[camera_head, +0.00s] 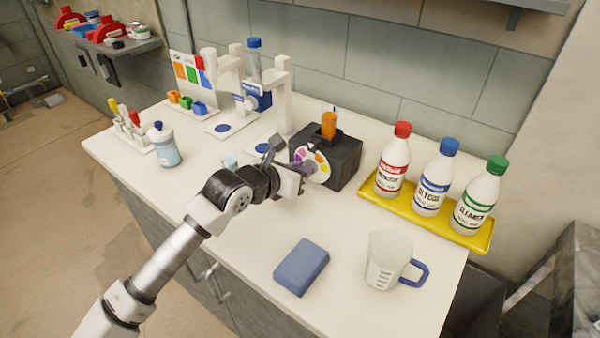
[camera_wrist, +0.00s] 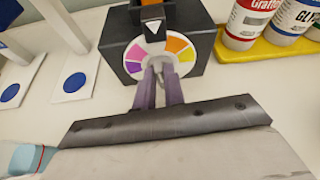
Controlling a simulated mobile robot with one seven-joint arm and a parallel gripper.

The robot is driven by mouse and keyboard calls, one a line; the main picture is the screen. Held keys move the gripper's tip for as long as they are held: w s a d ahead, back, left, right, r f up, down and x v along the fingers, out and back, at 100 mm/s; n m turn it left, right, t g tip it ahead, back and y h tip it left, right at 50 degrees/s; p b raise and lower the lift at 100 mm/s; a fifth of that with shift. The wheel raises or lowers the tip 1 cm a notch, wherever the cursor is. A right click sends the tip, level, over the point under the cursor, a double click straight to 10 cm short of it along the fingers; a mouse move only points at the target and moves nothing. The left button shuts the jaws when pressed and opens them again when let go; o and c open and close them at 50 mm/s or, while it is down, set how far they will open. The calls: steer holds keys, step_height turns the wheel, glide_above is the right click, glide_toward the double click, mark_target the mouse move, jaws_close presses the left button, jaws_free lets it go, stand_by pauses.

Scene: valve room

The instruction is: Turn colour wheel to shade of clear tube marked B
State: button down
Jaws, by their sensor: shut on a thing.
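The colour wheel (camera_head: 314,166) is a white disc with coloured segments on the front of a black box (camera_head: 340,158).
A yellow tray (camera_head: 400,212) with three capped bottles stands right of the box. A blue sponge (camera_head: 302,267) and a measuring jug (camera_head: 385,262) lie in front. White stands (camera_head: 282,95) and a small bottle (camera_head: 163,146) are at left.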

steer(key=n+b, duration=0.1)
steer(key=b, duration=0.1)
steer(key=n+g+h+b, duration=0.1)
steer(key=shift+w+a+f+b, duration=0.15)
steer(key=shift+a+f+b, duration=0.05)
steer(key=shift+f+b, duration=0.2)
steer(key=shift+w+a+n+g+h+b, duration=0.1)
steer(key=shift+n+g+h+b, duration=0.05)
steer(key=shift+n+h+b, duration=0.5)
steer(key=shift+a+n+g+h+b, duration=0.15)
steer(key=shift+n+h+b, duration=0.2)
steer(key=shift+n+b, duration=0.35)
steer(key=shift+r, duration=0.1)
steer(key=c, duration=1.5)
jaws_free()
steer(key=b+v, duration=0.4)
steer(key=v, duration=0.9)
steer(key=shift+s+a+r, duration=0.2)
steer(key=shift+s+a, duration=0.05)
